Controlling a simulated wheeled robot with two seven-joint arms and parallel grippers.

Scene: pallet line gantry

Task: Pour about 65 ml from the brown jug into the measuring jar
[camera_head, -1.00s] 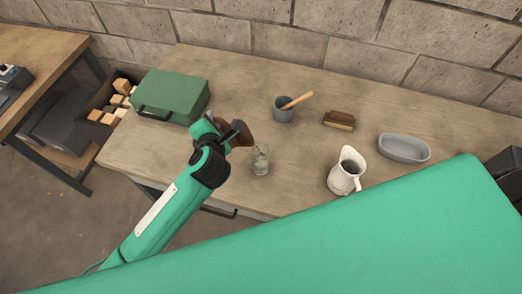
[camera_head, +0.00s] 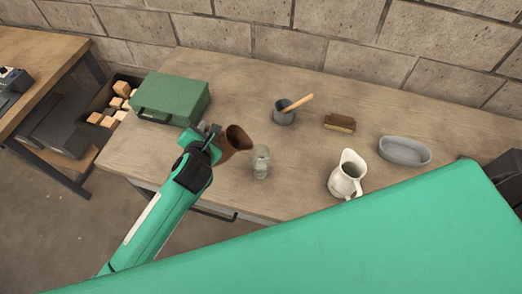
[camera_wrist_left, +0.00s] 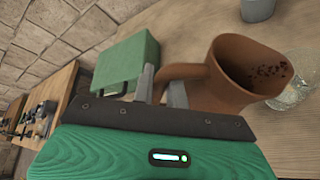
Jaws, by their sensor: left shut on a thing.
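The brown jug (camera_head: 236,140) is held by my left gripper (camera_head: 212,133) to the left of the measuring jar. In the left wrist view the jug (camera_wrist_left: 225,80) is gripped at its handle, and its mouth shows dark bits on the inner wall. The jug is tilted only a little, with its mouth facing up and toward the jar. The clear measuring jar (camera_head: 261,161) stands upright on the table; it is partly visible in the left wrist view (camera_wrist_left: 294,85) behind the jug's lip. I cannot read its level. My right gripper is not visible.

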